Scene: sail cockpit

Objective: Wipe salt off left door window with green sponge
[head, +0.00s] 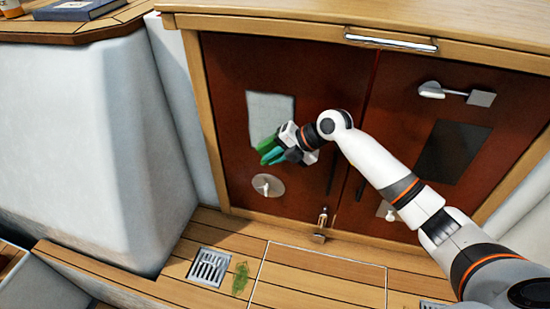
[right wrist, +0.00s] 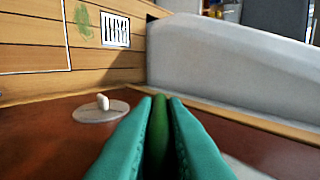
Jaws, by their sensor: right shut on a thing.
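The left door (head: 225,80) is dark red-brown and closed. Its window (head: 270,112) is a pale, whitish, hazy rectangle. My right gripper (head: 270,155) is at the window's lower edge, with its teal fingers shut on the green sponge (head: 266,144). In the right wrist view the sponge (right wrist: 158,135) is a narrow green strip between the two teal fingers. Whether the sponge touches the glass I cannot tell. My left gripper is in neither view.
A round plate with a knob (head: 267,187) sits on the door below the window. The right door has a dark window (head: 455,152) and a latch (head: 455,93). A drain grate (head: 210,266) and a green patch (head: 240,278) are on the plank floor. A white wall (head: 90,140) stands left.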

